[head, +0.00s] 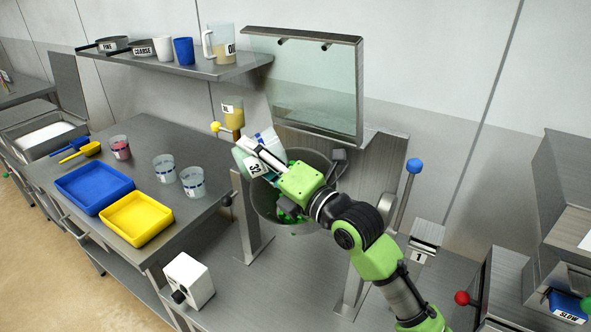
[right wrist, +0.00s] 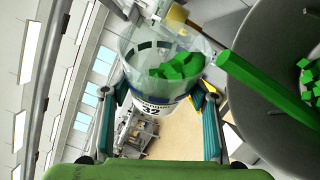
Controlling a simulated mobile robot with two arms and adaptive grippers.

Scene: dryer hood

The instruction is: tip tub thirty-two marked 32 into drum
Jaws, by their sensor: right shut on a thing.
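Tub thirty-two (head: 246,150) is a clear tub with a white label marked 32. It is tilted over the left rim of the grey drum (head: 263,211). My right gripper (head: 264,164) is shut on the tub. In the right wrist view, the fingers (right wrist: 162,98) clasp both sides of the tub (right wrist: 150,65), and green cubes (right wrist: 177,68) lie inside it. More green cubes (head: 289,216) are at the bottom of the drum. A long green shape beside the tub in the wrist view is unclear. My left gripper is not in view.
A raised clear hood (head: 310,85) stands behind the drum. A blue-knobbed lever (head: 409,185) is at its right. A white box (head: 188,281) stands in front.

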